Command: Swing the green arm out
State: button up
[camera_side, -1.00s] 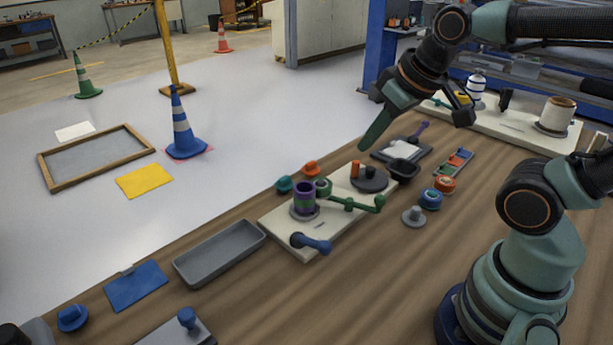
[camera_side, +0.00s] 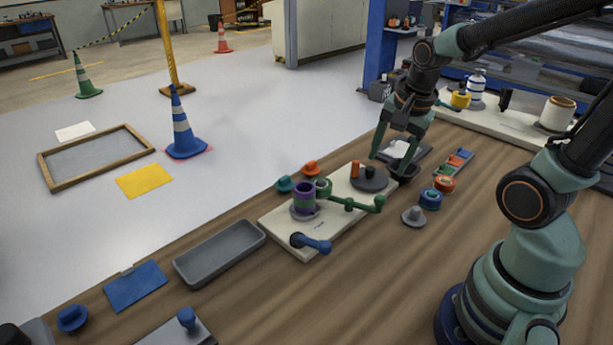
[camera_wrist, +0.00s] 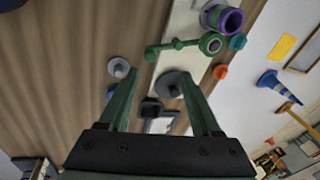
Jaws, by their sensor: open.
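The green arm (camera_side: 350,204) lies across the cream board (camera_side: 282,236), with a round green roller at its far end and a green knob (camera_side: 378,204) at its other end. It also shows in the wrist view (camera_wrist: 178,44), beside the purple and green roll (camera_wrist: 222,18). My gripper (camera_side: 392,166) is open and empty. It is above the back end of the board, near the dark grey disc (camera_side: 368,184), and apart from the green arm. In the wrist view my gripper (camera_wrist: 160,92) has its fingers spread either side of the grey disc.
A blue crank (camera_side: 310,243) sits at the board's front end. An orange cap (camera_side: 311,167) and a teal cap (camera_side: 285,184) stand left of the board. Blue and orange rings (camera_side: 431,199) and a grey knob (camera_side: 413,216) stand right. An empty grey tray (camera_side: 220,252) lies in front.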

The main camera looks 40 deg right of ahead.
aim_at(381, 197)
jog(key=shift+w+d+f+m+g, duration=0.15)
jog(key=shift+w+d+f+m, duration=0.35)
jog(key=shift+f, duration=1.8)
jog(key=shift+w+d+f+m+g, duration=0.1)
jog(key=shift+d+f+m, duration=0.2)
jog(key=shift+f+m, duration=1.3)
jog(key=shift+w+d+f+n+g, duration=0.15)
jog(key=shift+w+d+f, duration=0.2)
jog(key=shift+f, duration=2.7)
jog(key=shift+s, duration=0.1)
grip_shut()
jog(key=shift+s+a, duration=0.1)
